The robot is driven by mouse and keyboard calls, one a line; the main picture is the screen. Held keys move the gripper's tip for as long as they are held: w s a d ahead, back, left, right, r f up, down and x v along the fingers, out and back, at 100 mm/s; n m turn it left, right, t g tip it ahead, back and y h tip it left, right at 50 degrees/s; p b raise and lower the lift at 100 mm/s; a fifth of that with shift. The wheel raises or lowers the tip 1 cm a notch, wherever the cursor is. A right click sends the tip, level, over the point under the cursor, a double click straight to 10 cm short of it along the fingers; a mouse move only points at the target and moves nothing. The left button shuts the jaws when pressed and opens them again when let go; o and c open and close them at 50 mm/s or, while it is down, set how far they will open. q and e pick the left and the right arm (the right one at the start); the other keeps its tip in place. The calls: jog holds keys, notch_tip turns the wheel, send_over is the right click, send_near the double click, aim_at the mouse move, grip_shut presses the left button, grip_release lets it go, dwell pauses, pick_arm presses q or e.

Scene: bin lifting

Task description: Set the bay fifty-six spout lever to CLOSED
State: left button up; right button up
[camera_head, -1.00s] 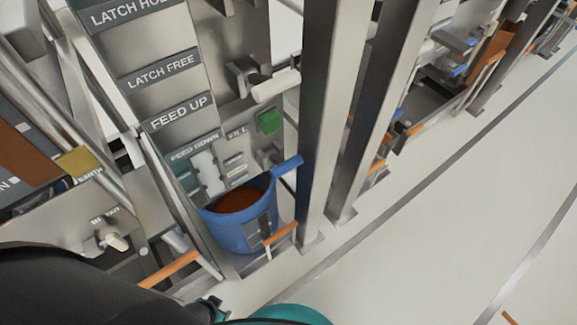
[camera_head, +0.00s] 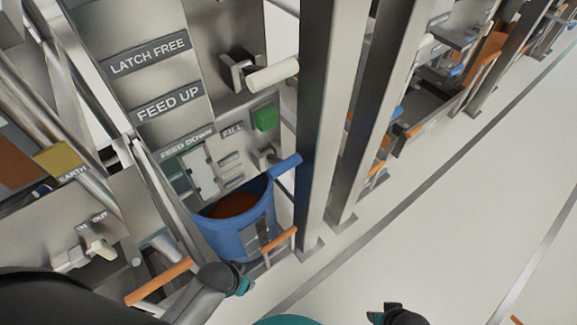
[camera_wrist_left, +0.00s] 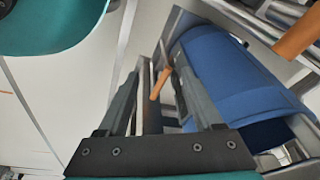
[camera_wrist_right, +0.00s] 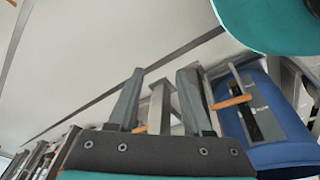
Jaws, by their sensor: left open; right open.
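No label reading bay fifty-six, spout or CLOSED is legible, so I cannot tell which lever is the spout lever. A cream-handled lever (camera_head: 272,75) sticks out of the grey panel at upper middle in the head view. A smaller grey lever (camera_head: 270,156) sits below the FILL label, partly behind the blue bin's handle. Another cream-handled lever (camera_head: 102,248) is at lower left by an IN/OUT label. My left gripper (camera_wrist_left: 165,85) is open and empty, low near the blue bin. My right gripper (camera_wrist_right: 158,90) is open and empty above the floor, right of the left one.
A blue bin (camera_head: 222,236) with brown contents stands under the panel. Orange-handled bars (camera_head: 160,281) are at its front. Steel posts (camera_head: 320,130) rise right of the panel. A green button (camera_head: 265,117) is on the panel. The pale floor (camera_head: 460,210) at right is clear.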

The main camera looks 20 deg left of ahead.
pick_arm(q)
jog(key=w+d+r+t+b, duration=0.1)
jog(key=w+r+b, duration=0.2)
jog(key=r, duration=0.7)
jog(key=m+t+h+b, duration=0.2)
jog(key=m+t+h, duration=0.8)
jog(key=h, duration=0.1)
send_near(289, 162)
jog(key=b+x, duration=0.1)
jog(key=x, duration=0.2)
jog(key=f+b+x, duration=0.1)
jog(key=x, duration=0.2)
jog(key=b+x, duration=0.2)
jog(key=x, duration=0.1)
jog(key=shift+w+a+f, duration=0.15)
jog(key=shift+w, duration=0.2)
jog(key=shift+w+d, duration=0.4)
jog(key=shift+w, duration=0.05)
pick_arm(e)
notch_tip(289, 162, up, 14)
jog(key=w+a+t, duration=0.2)
jog(key=shift+w+a+f+y, duration=0.2)
jog(key=shift+w+a+y, duration=0.1)
jog(key=shift+w+a, duration=0.1)
